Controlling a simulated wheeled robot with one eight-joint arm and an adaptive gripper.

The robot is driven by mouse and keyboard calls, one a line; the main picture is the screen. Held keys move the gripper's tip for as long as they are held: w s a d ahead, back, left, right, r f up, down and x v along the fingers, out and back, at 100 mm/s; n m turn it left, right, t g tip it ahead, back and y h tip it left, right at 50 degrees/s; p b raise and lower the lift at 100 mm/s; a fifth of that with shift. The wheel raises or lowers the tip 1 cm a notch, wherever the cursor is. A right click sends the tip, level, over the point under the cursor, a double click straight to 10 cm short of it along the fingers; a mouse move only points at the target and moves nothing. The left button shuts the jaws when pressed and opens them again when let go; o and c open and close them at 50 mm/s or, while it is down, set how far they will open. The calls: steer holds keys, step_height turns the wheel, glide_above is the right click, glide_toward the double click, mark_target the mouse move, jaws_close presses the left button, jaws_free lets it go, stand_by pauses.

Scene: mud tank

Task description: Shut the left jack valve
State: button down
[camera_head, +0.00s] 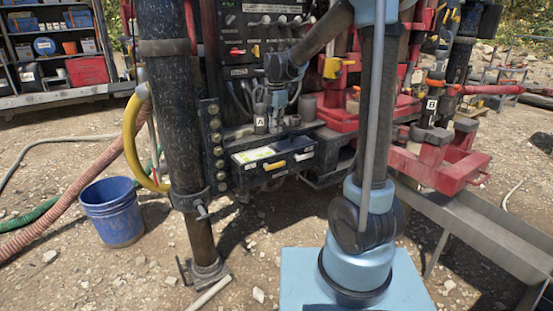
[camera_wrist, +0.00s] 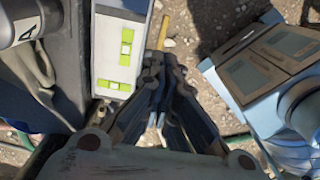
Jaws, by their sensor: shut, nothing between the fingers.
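A dark valve box (camera_head: 250,180) hangs on the rig's front, with a white label plate with green marks (camera_head: 254,154) on top. I cannot read which is marked as the left jack. My gripper (camera_head: 276,126) points down just above and behind the box in the head view. In the wrist view my gripper (camera_wrist: 164,72) is shut and empty, right of the label plate (camera_wrist: 119,55). A yellow handle (camera_wrist: 163,28) shows beyond the fingertips; the fingers hide part of the box front.
A grey can marked A (camera_head: 260,122) stands behind the box, close to my gripper. A thick dark post (camera_head: 172,110) rises left of it. A blue bucket (camera_head: 112,212) and hoses (camera_head: 75,190) lie farther left. A metal trough (camera_head: 470,225) runs at the right.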

mark_target(276, 157)
step_height(276, 157, down, 14)
stand_by(0.7)
steer(key=shift+a, duration=0.15)
stand_by(0.4)
